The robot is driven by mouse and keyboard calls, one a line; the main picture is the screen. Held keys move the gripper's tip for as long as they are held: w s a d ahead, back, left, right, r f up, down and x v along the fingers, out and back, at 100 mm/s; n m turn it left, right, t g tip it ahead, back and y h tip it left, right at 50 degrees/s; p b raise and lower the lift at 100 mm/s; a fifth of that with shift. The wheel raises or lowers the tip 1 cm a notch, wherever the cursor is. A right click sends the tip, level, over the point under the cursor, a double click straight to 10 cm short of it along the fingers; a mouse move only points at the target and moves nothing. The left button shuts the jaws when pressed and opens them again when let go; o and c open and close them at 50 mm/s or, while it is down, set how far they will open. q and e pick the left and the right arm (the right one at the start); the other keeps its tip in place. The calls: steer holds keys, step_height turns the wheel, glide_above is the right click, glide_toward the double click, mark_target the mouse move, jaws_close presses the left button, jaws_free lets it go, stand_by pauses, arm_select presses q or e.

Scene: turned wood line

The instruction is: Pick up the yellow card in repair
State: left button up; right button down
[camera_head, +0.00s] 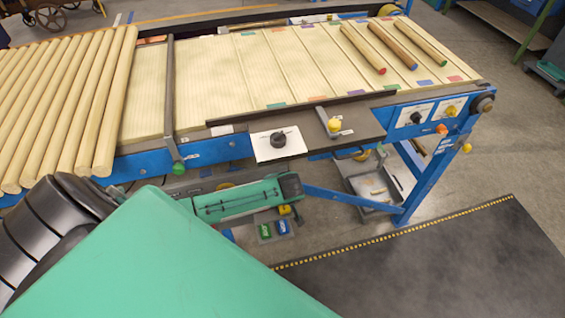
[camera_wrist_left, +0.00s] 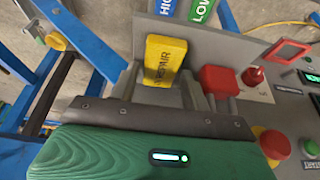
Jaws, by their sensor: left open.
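The yellow card marked REPAIR (camera_wrist_left: 164,58) stands upright in the left wrist view, in front of my left gripper (camera_wrist_left: 160,88). The gripper is open, with one finger to the card's left and the other to its right in the picture. I cannot tell whether either finger touches the card. In the head view a small yellow piece (camera_head: 285,210) shows below the end of my left gripper, whose fingertips are hidden there. My right gripper is not in view.
A red block (camera_wrist_left: 219,80) stands close to the right finger. Green (camera_wrist_left: 201,9) and blue (camera_wrist_left: 168,8) cards lie beyond. A red button (camera_wrist_left: 271,142) and a green button (camera_wrist_left: 311,147) are at right. Above in the head view is a conveyor (camera_head: 220,90) with wooden rods.

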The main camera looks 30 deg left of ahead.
arm_select(q)
steer(key=shift+f, duration=0.1)
steer(key=c, duration=0.7)
steer(key=shift+c, duration=0.2)
